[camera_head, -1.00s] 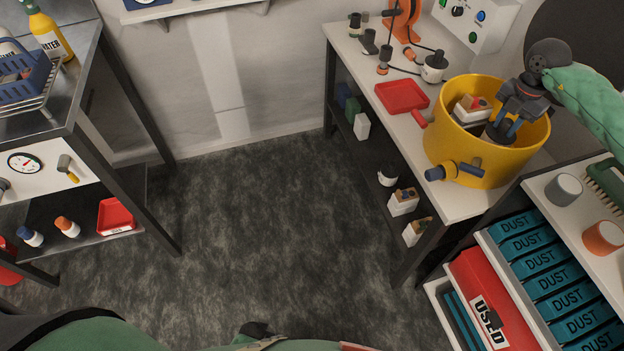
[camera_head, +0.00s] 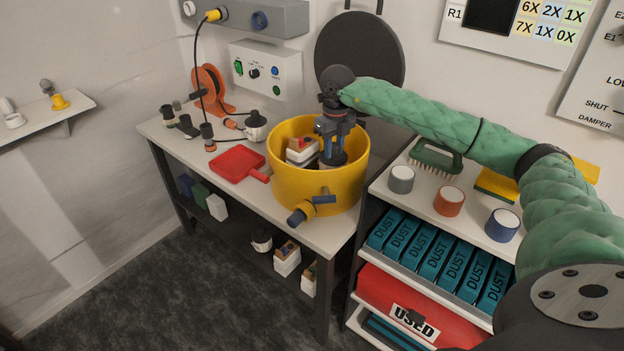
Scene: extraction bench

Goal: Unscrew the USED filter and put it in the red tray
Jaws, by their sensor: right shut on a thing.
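My right gripper (camera_head: 332,140) reaches down into the large yellow drum (camera_head: 338,190) on the bench. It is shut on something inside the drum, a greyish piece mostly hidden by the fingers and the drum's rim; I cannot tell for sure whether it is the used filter. A white block with red and dark parts (camera_head: 301,151) also shows inside the drum, left of the gripper. A red box labelled USED (camera_head: 395,304) is on the lower shelf at the right. A flat red dustpan-like tray with a handle (camera_head: 237,163) lies on the bench left of the drum. My left gripper is out of view.
Grey, orange and blue-sided cups (camera_head: 449,201) and a green brush (camera_head: 436,158) stand on the shelf top. Teal DUST boxes (camera_head: 430,258) fill the shelf below. A cable reel (camera_head: 209,88) and small tools are at the bench's back left.

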